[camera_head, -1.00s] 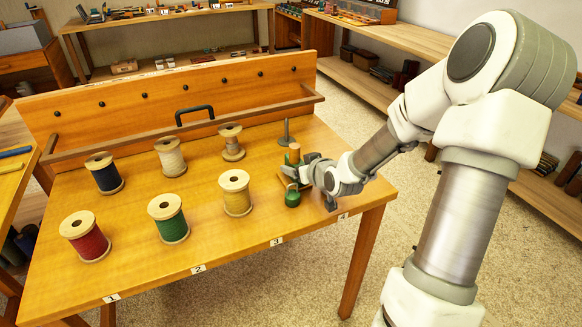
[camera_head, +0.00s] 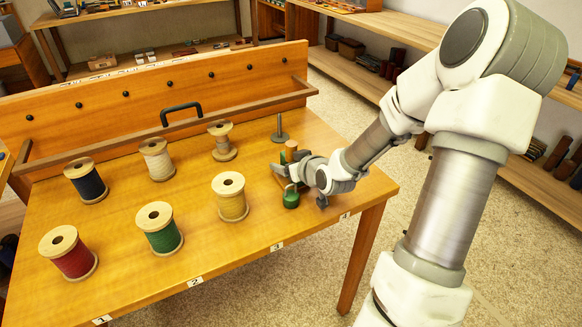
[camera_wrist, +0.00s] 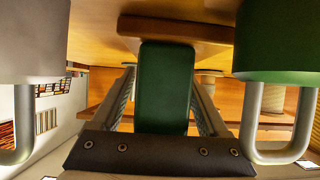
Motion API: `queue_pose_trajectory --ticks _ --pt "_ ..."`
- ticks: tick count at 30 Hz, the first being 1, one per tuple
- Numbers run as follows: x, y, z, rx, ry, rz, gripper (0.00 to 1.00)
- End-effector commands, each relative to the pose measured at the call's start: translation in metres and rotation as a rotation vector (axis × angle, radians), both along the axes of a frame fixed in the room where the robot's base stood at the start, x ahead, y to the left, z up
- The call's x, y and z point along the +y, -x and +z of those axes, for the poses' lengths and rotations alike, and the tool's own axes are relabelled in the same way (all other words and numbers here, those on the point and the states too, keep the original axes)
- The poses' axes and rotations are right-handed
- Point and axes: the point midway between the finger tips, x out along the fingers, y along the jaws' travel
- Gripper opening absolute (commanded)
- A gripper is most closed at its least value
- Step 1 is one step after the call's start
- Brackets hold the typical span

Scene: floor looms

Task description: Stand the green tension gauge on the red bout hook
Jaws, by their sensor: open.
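A green, round-bodied piece with a grey loop on top, which looks like the tension gauge (camera_head: 291,200), stands near the table's right front. In the wrist view a green cylinder with a grey loop (camera_wrist: 275,45) shows at the right edge. My gripper (camera_head: 284,172) is low over the table, just behind the gauge, and open. In the wrist view a dark green block (camera_wrist: 165,90) shows between my two fingers (camera_wrist: 163,105); I cannot tell whether they touch it. I cannot make out a red bout hook.
A grey looped piece (camera_head: 322,200) stands right of my gripper. A wooden cylinder (camera_head: 291,150) and a grey peg (camera_head: 280,132) stand behind it. Red (camera_head: 70,255), green (camera_head: 160,230) and yellow (camera_head: 230,198) spools stand left. Dark pegs line the backboard (camera_head: 150,85).

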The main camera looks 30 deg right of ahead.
Motion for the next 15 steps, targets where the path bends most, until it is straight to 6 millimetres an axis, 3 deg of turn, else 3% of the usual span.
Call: queue_pose_trajectory --ticks 2,12,15 --pt "0.0 0.0 0.0001 0.0 0.0 0.0 0.74" --pt "-0.0002 -0.0002 0.0001 0.0 0.0 0.0 0.13" --pt "-0.0002 -0.0002 0.0001 0.0 0.0 0.0 0.0"
